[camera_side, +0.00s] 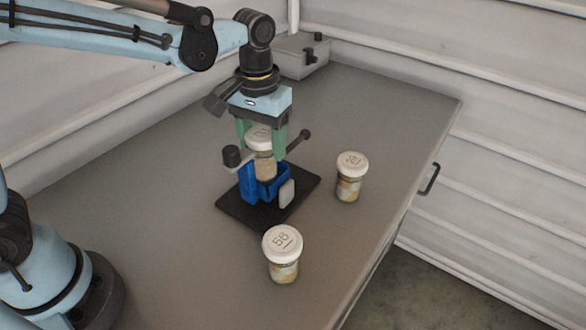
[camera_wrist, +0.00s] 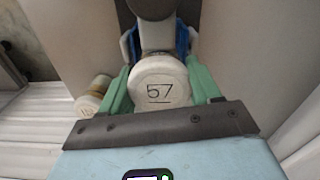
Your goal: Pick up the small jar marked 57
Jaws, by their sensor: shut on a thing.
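The small jar marked 57 (camera_wrist: 160,84) has a white lid, and its number reads upright in the wrist view. In the side view the same jar (camera_side: 264,167) shows a pale body between the green fingers. My gripper (camera_side: 262,146) is shut on it, with a finger on either side in the wrist view (camera_wrist: 160,88). The jar is upright over a blue holder (camera_side: 248,184) on a black base plate (camera_side: 240,214). The holder partly hides the area under the jar, so I cannot tell if its bottom is clear.
A jar marked 56 (camera_side: 283,252) stands in front of the base plate. Another white-lidded jar (camera_side: 351,177) stands to its right, its number unclear. A grey box (camera_side: 300,56) sits at the back. A dark knob (camera_side: 231,156) and a lever (camera_side: 299,141) flank the gripper.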

